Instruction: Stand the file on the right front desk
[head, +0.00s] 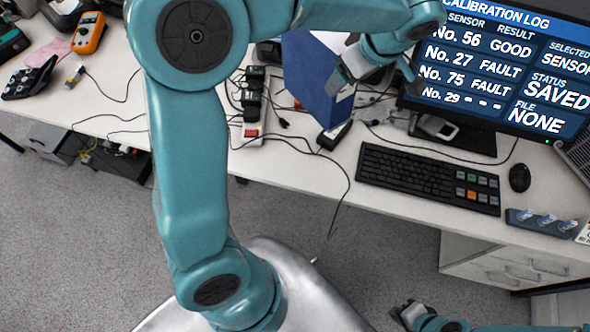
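The blue file (312,82) shows at the back of the desk, left of the monitor. It looks upright, but its upper part is partly hidden by my arm and I cannot tell how its base rests. One finger overlaps that edge; the other is well to the right, near the monitor. I cannot tell whether the near finger touches.
The desk (325,185) also carries a monitor (500,70), a keyboard (428,178), a mouse (520,177), a power strip (250,115) with loose cables and a yellow multimeter (90,32). A small rack (541,222) stands at the right. Drawers (500,262) are below.

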